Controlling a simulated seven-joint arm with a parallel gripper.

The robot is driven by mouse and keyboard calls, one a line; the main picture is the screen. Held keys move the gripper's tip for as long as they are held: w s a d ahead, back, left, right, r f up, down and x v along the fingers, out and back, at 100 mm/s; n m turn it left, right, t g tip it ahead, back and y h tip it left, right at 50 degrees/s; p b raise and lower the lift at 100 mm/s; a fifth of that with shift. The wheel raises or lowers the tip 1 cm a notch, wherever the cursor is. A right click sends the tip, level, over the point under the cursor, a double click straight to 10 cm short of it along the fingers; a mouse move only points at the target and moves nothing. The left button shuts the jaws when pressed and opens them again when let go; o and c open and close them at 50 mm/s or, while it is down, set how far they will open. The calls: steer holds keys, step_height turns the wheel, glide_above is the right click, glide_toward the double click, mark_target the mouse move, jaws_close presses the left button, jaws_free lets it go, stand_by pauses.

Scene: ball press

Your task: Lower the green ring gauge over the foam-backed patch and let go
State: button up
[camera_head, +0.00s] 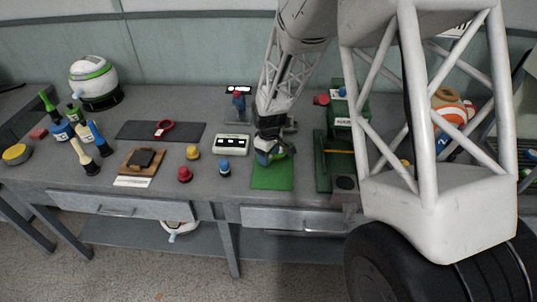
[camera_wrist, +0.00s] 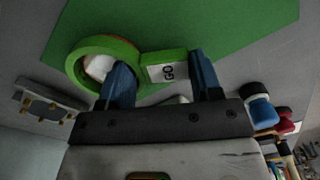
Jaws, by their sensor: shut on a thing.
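The green ring gauge (camera_wrist: 125,52) has a handle block marked "GO" (camera_wrist: 166,72). My gripper (camera_wrist: 158,74) is shut on that handle, with a blue finger on each side of it. A pale rounded thing (camera_wrist: 98,68) shows through the ring's opening; I cannot tell what it is. In the head view my gripper (camera_head: 266,158) is above the green mat (camera_head: 271,178), and part of the green gauge (camera_head: 280,154) shows beside it. A dark square patch (camera_head: 145,158) on a brown board lies well to the left, apparently the foam-backed patch.
A red ring (camera_head: 163,128) lies on a dark mat behind the board. A red knob (camera_head: 184,174), a yellow knob (camera_head: 193,152) and a blue knob (camera_head: 224,167) stand between the board and my gripper. A white-topped block (camera_head: 231,144) is close left of my gripper. Bottles stand far left.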

steer(key=o, duration=1.1)
steer(key=shift+c, duration=0.2)
steer(key=shift+r, duration=0.15)
steer(key=shift+r, duration=3.55)
steer(key=shift+a+r, duration=0.1)
steer(key=shift+r, duration=0.15)
steer(key=shift+n, duration=0.9)
steer(key=w+a, duration=0.2)
steer(key=a, duration=0.1)
steer(key=w+a, duration=0.2)
steer(key=a, duration=0.2)
steer(key=w+a, duration=0.2)
steer(key=a, duration=0.1)
steer(key=shift+w+a+r, duration=0.2)
steer(key=shift+a+r, duration=0.05)
steer(key=w+a+n, duration=0.1)
steer(key=w+a, duration=0.1)
steer(key=a, duration=0.6)
steer(key=w+a+n, duration=0.1)
steer(key=w+a, duration=0.2)
steer(key=a, duration=0.5)
steer(key=shift+w+a+r+n, duration=0.15)
steer(key=shift+a+r+n, duration=0.05)
steer(key=shift+n, duration=0.1)
